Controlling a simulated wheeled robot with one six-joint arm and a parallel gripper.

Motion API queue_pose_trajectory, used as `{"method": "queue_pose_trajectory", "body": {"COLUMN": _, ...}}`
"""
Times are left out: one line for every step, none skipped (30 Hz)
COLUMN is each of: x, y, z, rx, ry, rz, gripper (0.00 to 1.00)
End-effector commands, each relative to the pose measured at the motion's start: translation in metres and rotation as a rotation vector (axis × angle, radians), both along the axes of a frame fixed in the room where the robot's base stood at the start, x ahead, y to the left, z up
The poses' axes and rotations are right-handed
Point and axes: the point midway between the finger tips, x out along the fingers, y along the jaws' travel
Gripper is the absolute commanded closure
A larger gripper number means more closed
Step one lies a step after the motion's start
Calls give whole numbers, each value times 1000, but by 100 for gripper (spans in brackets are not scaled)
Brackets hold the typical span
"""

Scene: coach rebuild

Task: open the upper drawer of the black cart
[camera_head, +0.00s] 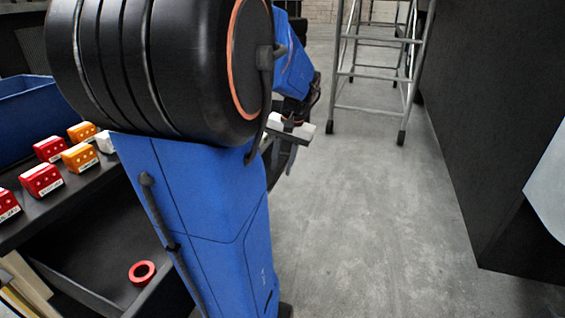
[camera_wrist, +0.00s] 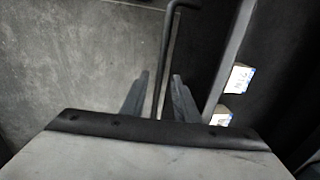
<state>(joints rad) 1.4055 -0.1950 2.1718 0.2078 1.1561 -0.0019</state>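The black cart (camera_head: 85,200) stands at the left in the head view, largely behind my blue arm. My gripper (camera_head: 286,155) is beyond the arm in that view, its fingers only partly visible. In the wrist view my gripper (camera_wrist: 160,76) is open, with one finger on each side of a thin dark bent bar (camera_wrist: 168,40) that looks like a handle. Gaps show between the fingers and the bar, the right one narrower. The cart's edge (camera_wrist: 231,58) runs along the right of the bar. The upper drawer's front is hidden in the head view.
Red and orange blocks (camera_head: 41,181) and a blue bin (camera_head: 30,115) are on the cart top. A red ring (camera_head: 142,272) lies on a lower dark surface. A ladder (camera_head: 372,75) stands at the back. A dark cabinet (camera_head: 490,130) is at right. The grey floor between is clear.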

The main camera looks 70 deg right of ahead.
Motion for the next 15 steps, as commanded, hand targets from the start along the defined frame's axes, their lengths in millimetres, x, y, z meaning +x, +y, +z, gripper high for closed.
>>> {"method": "queue_pose_trajectory", "body": {"x": 0, "y": 0, "z": 1, "rx": 0, "ry": 0, "rz": 0, "gripper": 72}}
{"method": "queue_pose_trajectory", "body": {"x": 0, "y": 0, "z": 1, "rx": 0, "ry": 0, "rz": 0, "gripper": 72}}
{"method": "queue_pose_trajectory", "body": {"x": -1, "y": 0, "z": 3, "rx": 0, "ry": 0, "rz": 0, "gripper": 72}}
{"method": "queue_pose_trajectory", "body": {"x": -1, "y": 0, "z": 6, "rx": 0, "ry": 0, "rz": 0, "gripper": 72}}
{"method": "queue_pose_trajectory", "body": {"x": -2, "y": 0, "z": 8, "rx": 0, "ry": 0, "rz": 0, "gripper": 72}}
{"method": "queue_pose_trajectory", "body": {"x": -3, "y": 0, "z": 13, "rx": -1, "ry": 0, "rz": -1, "gripper": 72}}
{"method": "queue_pose_trajectory", "body": {"x": -3, "y": -1, "z": 17, "rx": -3, "ry": 0, "rz": -2, "gripper": 72}}
{"method": "queue_pose_trajectory", "body": {"x": -4, "y": -1, "z": 22, "rx": -3, "ry": 0, "rz": -2, "gripper": 72}}
{"method": "queue_pose_trajectory", "body": {"x": -6, "y": -1, "z": 29, "rx": -3, "ry": 0, "rz": -2, "gripper": 72}}
{"method": "queue_pose_trajectory", "body": {"x": -7, "y": -1, "z": 34, "rx": -3, "ry": 0, "rz": -2, "gripper": 72}}
{"method": "queue_pose_trajectory", "body": {"x": -8, "y": -1, "z": 40, "rx": -3, "ry": 0, "rz": -2, "gripper": 72}}
{"method": "queue_pose_trajectory", "body": {"x": -9, "y": -2, "z": 48, "rx": -3, "ry": 0, "rz": -2, "gripper": 72}}
{"method": "queue_pose_trajectory", "body": {"x": -10, "y": -1, "z": 54, "rx": -2, "ry": 0, "rz": 0, "gripper": 72}}
{"method": "queue_pose_trajectory", "body": {"x": -12, "y": -2, "z": 60, "rx": -4, "ry": 0, "rz": -1, "gripper": 72}}
{"method": "queue_pose_trajectory", "body": {"x": -13, "y": -2, "z": 68, "rx": -2, "ry": 0, "rz": 0, "gripper": 72}}
